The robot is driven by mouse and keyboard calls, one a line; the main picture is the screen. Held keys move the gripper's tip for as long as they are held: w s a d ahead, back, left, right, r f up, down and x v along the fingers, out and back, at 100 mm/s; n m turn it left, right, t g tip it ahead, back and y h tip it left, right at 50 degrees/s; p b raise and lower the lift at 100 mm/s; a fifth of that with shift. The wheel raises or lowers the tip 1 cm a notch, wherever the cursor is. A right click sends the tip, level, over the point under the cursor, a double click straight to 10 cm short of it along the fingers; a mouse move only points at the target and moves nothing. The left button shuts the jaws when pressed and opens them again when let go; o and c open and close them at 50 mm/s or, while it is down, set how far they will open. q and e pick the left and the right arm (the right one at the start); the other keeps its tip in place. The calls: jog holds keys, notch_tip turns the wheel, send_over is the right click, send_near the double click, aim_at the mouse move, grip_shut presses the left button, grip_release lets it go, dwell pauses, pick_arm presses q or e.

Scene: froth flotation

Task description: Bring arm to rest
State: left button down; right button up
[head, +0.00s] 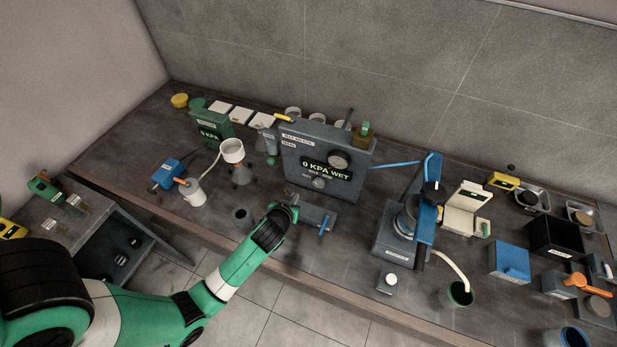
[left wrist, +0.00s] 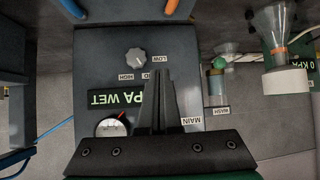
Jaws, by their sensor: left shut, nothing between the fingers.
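My left arm reaches in from the lower left of the head view, over the front of the bench. My left gripper (head: 291,207) is in front of the grey control box (head: 350,180) with the "0 KPA WET" display. In the left wrist view the two dark fingers (left wrist: 159,76) are together with nothing between them. They cover part of the box's face; its knob (left wrist: 135,58) and round gauge (left wrist: 112,127) show beside them. I cannot tell how far the fingers are from the box. My right gripper does not show.
A blue-columned machine (head: 428,205) stands to the right. Bare bench top (head: 130,155) shows at the left.

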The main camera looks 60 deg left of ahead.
pick_arm(q)
jog(key=w+d+r+m+t+p, duration=0.1)
jog(key=w+d+r+t+p, duration=0.15)
jog(key=w+r, duration=0.65)
jog(key=w+d+r+t+p, duration=0.25)
jog(key=w+r, duration=0.25)
jog(key=r, duration=0.8)
jog(key=w+d+r+m+t+h+p, duration=0.15)
jog(key=d+r+t, duration=0.3)
jog(key=r, duration=0.95)
jog(key=w+d+r+t+h+p, duration=0.1)
jog(key=w+d+r+t+p, duration=0.3)
jog(key=r, duration=1)
jog(key=s+d+r+m+t+h, duration=0.25)
jog(key=s+d+r, duration=0.2)
jog(key=r, duration=0.45)
jog(key=s+d+r+m+t+h, duration=0.25)
jog(key=s+r, duration=0.35)
jog(key=r, duration=0.3)
jog(key=s+d+r+m+t+h, duration=0.25)
jog(key=s+d+r, duration=0.3)
jog(key=r, duration=0.35)
notch_tip(320, 180, down, 30)
jog(key=a+b, duration=0.1)
jog(key=b, duration=2.9)
jog(key=shift+f+m+g, duration=0.25)
jog(key=shift+m+g, duration=0.05)
